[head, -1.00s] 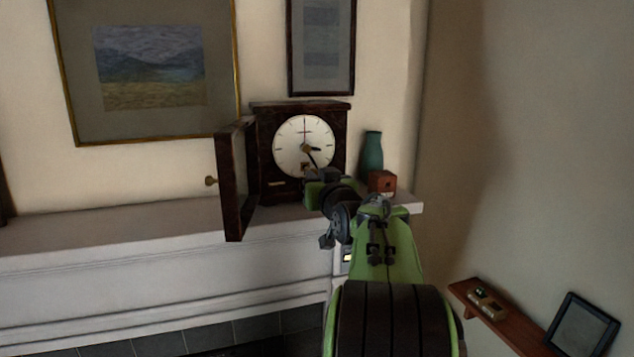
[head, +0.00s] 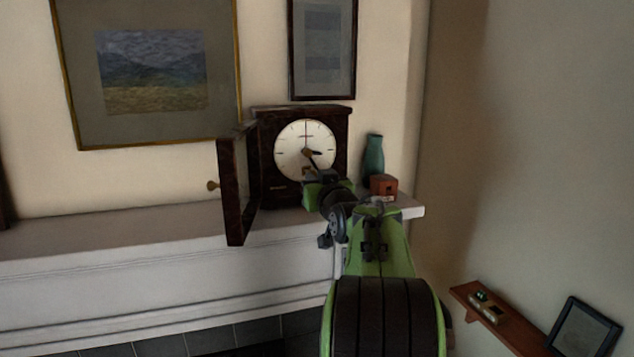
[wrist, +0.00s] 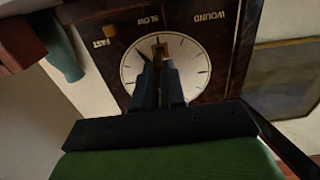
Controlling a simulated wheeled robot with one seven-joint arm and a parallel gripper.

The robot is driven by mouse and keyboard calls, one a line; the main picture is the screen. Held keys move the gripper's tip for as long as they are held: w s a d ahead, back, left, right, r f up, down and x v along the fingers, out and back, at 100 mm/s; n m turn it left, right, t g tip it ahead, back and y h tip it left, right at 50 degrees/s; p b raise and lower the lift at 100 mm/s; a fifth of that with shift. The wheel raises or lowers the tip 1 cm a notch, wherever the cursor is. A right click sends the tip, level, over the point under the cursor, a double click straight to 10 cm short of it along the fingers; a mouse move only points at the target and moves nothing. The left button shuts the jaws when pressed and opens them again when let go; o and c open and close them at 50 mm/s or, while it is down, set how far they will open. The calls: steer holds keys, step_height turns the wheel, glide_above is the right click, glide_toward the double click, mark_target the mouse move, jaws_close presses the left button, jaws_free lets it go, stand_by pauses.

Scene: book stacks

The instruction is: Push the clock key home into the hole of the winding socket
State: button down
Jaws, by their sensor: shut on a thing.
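The clock (head: 276,116) stands on the mantel, with its round white dial (head: 291,138) facing me and its door (head: 236,190) swung open to the left. My gripper (wrist: 160,68) is in front of the dial and shut on the clock key (wrist: 160,50), a small brass piece at its fingertips. The wrist view shows the clock upside down, with the key over the lower part of the dial. The winding socket cannot be told apart from the key. Whether the key's tip is in the hole or short of it I cannot tell. In the head view my wrist hides most of the fingers.
A teal vase (head: 374,155) and a small reddish-brown box (head: 383,186) stand right of the clock, close to my wrist. The mantel (head: 120,228) is clear to the left. A low wooden shelf (head: 510,330) on the right holds small things and a dark frame.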

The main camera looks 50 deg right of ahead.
steer(key=shift+p+x, duration=0.35)
steer(key=shift+x, duration=0.65)
steer(key=c, duration=1.1)
jaws_free()
steer(key=shift+s+a, duration=0.1)
steer(key=b+v, duration=0.5)
steer(key=v, duration=1)
steer(key=shift+s+a, duration=0.1)
steer(key=shift+s, duration=0.2)
